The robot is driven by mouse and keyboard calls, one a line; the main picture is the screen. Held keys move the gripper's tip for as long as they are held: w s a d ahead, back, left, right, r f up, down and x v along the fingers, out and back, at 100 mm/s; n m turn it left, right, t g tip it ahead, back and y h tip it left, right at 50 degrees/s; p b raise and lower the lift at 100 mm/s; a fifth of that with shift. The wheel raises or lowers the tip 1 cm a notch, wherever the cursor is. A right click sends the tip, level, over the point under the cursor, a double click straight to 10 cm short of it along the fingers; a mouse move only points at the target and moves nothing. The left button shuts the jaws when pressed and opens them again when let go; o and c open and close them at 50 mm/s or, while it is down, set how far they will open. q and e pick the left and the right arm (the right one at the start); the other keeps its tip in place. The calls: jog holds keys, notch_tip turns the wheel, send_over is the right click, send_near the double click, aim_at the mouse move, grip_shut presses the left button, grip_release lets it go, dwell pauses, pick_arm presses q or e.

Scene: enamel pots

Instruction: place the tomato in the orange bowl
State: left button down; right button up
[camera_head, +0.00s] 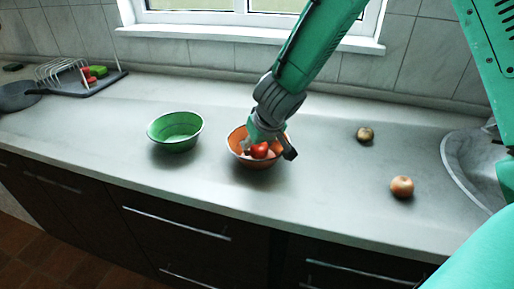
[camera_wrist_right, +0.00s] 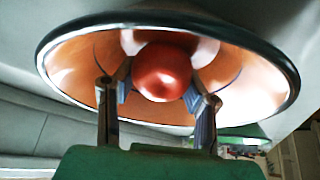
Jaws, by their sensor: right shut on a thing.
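The orange bowl (camera_head: 240,136) stands on the counter near the middle of the head view, and its dark rim and orange inside fill much of the right wrist view (camera_wrist_right: 75,68). My right gripper (camera_head: 268,148) reaches down into the bowl. It is shut on the red tomato (camera_head: 259,150), with one finger on each side of it. The tomato also shows between the fingers in the right wrist view (camera_wrist_right: 162,72), within the bowl's rim. Whether it touches the bowl's bottom I cannot tell. My left gripper is not in view.
A green bowl (camera_head: 176,131) stands left of the orange bowl. A brown, round item (camera_head: 364,134) and an onion-like item (camera_head: 402,187) lie to the right, near the sink (camera_head: 462,165). A rack (camera_head: 62,72) and a pan (camera_head: 18,96) are at the far left.

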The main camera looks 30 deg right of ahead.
jog(key=o, duration=0.8)
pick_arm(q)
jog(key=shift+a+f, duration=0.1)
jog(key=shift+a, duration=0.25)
pick_arm(e)
jog(key=shift+o, duration=0.6)
jog(key=shift+a, duration=0.4)
jog(key=shift+s+d+r, duration=0.1)
jog(key=shift+s+r, duration=0.05)
jog(key=shift+r, duration=0.4)
pick_arm(q)
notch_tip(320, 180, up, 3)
jog(key=p, duration=0.3)
pick_arm(e)
jog(key=v, duration=1.1)
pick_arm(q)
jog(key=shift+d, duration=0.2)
pick_arm(e)
jog(key=shift+f, duration=0.1)
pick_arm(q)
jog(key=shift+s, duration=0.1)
pick_arm(e)
jog(key=shift+s, duration=0.1)
